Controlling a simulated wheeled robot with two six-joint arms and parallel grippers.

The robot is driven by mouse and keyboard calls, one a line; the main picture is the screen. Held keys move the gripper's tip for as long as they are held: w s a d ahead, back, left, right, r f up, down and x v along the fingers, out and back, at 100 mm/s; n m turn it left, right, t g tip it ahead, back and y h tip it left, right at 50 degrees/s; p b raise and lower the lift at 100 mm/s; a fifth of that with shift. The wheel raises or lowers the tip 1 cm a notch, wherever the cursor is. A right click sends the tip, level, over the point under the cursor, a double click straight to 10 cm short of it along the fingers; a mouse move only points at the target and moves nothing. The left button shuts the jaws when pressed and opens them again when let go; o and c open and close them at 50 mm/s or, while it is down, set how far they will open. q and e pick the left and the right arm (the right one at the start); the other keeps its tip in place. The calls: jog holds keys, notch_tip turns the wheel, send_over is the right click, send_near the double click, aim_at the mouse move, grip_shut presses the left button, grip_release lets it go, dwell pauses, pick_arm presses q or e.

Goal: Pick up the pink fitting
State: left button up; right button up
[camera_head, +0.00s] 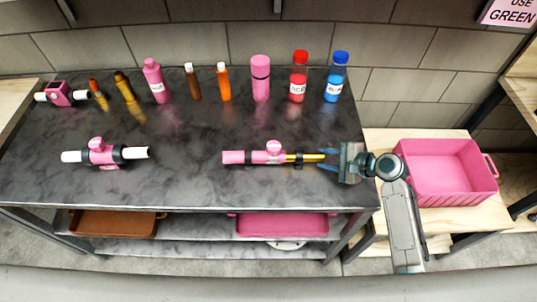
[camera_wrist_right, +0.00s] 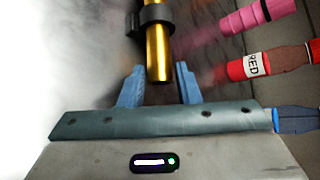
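A pink fitting (camera_head: 265,156) with a round pink knob lies on the dark table, with a brass tube (camera_head: 306,158) out of its right end. My right gripper (camera_head: 328,160) is at the tube's free end. In the right wrist view, the brass tube (camera_wrist_right: 159,50) ends between the two blue fingertips (camera_wrist_right: 160,72), with a gap on each side. The gripper is open. Another pink fitting (camera_head: 103,152) with white ends lies on the table at left, and a pink piece (camera_head: 60,94) with white ends lies at the back left. My left gripper is not in view.
Along the back stand a pink bottle (camera_head: 154,80), a pink cylinder (camera_head: 260,78), a red bottle (camera_head: 298,76), a blue bottle (camera_head: 336,77) and small brown and orange pieces. A pink bin (camera_head: 447,200) stands right of the table. The table front is clear.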

jog(key=shift+w+a+f, duration=0.35)
jog(key=shift+a, duration=0.15)
jog(key=shift+s+d, duration=0.1)
jog(key=c, duration=0.6)
grip_shut()
jog(key=shift+r, duration=0.1)
jog(key=shift+r, duration=0.6)
notch_tip(320, 180, up, 2)
jog(key=shift+r+b, duration=0.1)
jog(key=shift+b, duration=0.4)
jog(key=s+a+b, duration=0.1)
jog(key=s+a, duration=0.1)
jog(key=s, duration=0.5)
jog(key=s+a+r+b, duration=0.1)
jog(key=s+a, duration=0.1)
jog(key=s, duration=0.6)
jog(key=shift+s+a+r+b, duration=0.15)
jog(key=shift+a+r+b, duration=0.15)
jog(key=shift+b, duration=0.1)
